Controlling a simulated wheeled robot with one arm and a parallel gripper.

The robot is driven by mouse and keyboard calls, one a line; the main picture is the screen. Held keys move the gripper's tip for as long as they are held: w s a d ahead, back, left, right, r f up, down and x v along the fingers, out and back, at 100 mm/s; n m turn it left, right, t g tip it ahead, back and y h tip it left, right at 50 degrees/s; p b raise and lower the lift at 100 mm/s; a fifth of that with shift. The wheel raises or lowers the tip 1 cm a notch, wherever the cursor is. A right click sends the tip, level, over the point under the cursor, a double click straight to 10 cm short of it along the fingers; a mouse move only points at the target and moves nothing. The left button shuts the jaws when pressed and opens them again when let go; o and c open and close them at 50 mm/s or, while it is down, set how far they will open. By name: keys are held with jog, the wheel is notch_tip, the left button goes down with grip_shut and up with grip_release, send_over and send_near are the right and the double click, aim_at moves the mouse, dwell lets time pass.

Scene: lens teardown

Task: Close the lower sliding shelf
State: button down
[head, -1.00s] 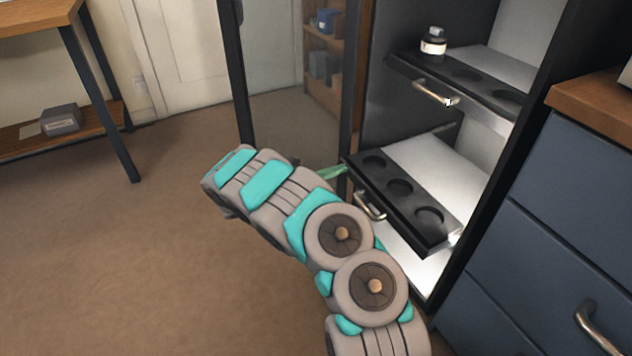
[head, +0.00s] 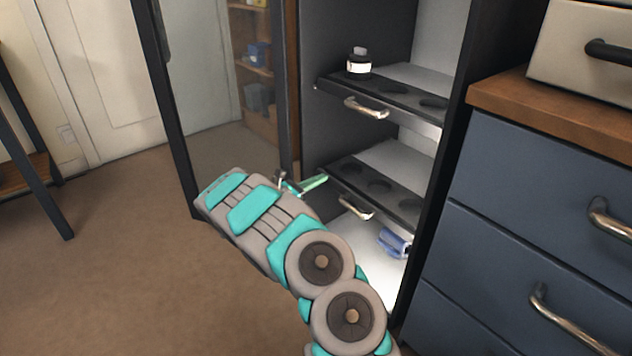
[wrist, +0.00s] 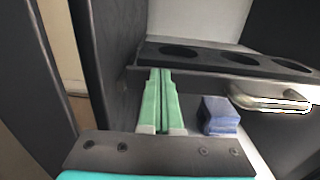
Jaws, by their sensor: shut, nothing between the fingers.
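The lower sliding shelf (head: 408,206) is a dark tray with round holes and a metal handle (head: 356,208). Its front lies roughly in line below the upper shelf's front, inside the cabinet. In the wrist view the shelf's dark front edge (wrist: 225,74) crosses ahead of the fingers, with the handle (wrist: 270,97) to the right. My gripper (head: 318,182) is shut and empty, its green fingers at the left end of the shelf front. In the wrist view the fingertips (wrist: 160,72) reach the front edge; I cannot tell whether they touch.
A blue object (head: 394,243) lies on the cabinet floor under the lower shelf. A blue drawer unit (head: 530,190) stands right. Floor is clear at left.

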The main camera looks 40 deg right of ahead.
jog(key=shift+d+r, duration=0.1)
jog(key=shift+d, duration=0.15)
jog(key=a, duration=1.4)
jog(key=shift+s+a+p, duration=0.2)
jog(key=shift+p, duration=0.25)
